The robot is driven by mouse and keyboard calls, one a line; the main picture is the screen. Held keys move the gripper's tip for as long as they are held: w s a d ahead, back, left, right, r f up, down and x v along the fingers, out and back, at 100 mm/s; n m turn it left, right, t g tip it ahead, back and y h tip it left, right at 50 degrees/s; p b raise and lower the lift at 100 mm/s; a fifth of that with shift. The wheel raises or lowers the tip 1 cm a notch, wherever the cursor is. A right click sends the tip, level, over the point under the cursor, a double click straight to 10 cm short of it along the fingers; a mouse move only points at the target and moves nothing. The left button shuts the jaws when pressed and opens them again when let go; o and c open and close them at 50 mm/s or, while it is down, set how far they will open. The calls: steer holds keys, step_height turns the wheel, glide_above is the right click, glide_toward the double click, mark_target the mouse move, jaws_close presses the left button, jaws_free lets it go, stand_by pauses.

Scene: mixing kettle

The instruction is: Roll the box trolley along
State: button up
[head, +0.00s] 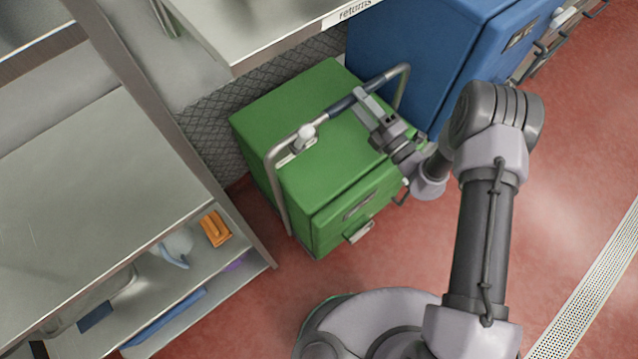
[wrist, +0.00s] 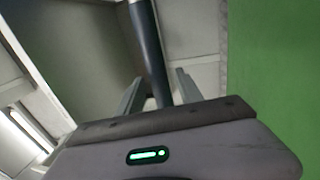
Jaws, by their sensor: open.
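The box trolley is a green box (head: 296,122) with a drawer-like front and a grey push bar (head: 279,183) arching over it. The bar has a dark grip sleeve (head: 341,106) along its top and a pale clamp-like fitting to the left. My gripper (head: 360,97) is at the dark sleeve, above the green lid. In the wrist view the sleeve (wrist: 148,45) runs down between the two open fingers of my gripper (wrist: 159,88). I cannot tell whether either finger touches it. The trolley's wheels are hidden.
A blue box (head: 415,50) stands close behind the trolley to the right. A steel counter labelled "returns" (head: 260,28) overhangs the back. A steel shelf unit (head: 100,185) with an orange item (head: 215,229) is at left. Red floor (head: 585,150) is clear at right.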

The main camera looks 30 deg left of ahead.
steer(key=x, duration=0.5)
stand_by(0.5)
jaws_close()
steer(key=shift+d+f, duration=0.1)
stand_by(1.2)
